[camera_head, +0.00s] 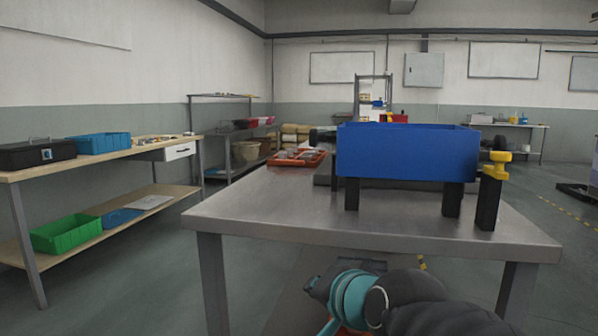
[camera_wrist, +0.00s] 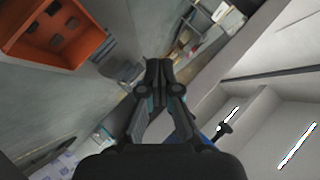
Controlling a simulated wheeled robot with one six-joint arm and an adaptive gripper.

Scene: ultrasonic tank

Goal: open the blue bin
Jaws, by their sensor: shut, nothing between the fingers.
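A large blue bin (camera_head: 405,152) stands on short black legs on the steel table in the head view. Its front wall faces me; its inside is hidden, and I cannot tell whether a lid covers it. A yellow-topped black post (camera_head: 491,190) stands at its right front corner. My gripper (camera_wrist: 158,72) is shut and empty in the wrist view, its fingertips together. In the head view my arm shows at the bottom, in front of the table and below its top, apart from the bin.
The steel table (camera_head: 270,213) has bare room at its front left. An orange tray (camera_head: 297,158) lies at its far left. A left workbench (camera_head: 110,157) holds a smaller blue bin (camera_head: 101,143) and a black case (camera_head: 37,154). An orange crate (camera_wrist: 57,32) shows in the wrist view.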

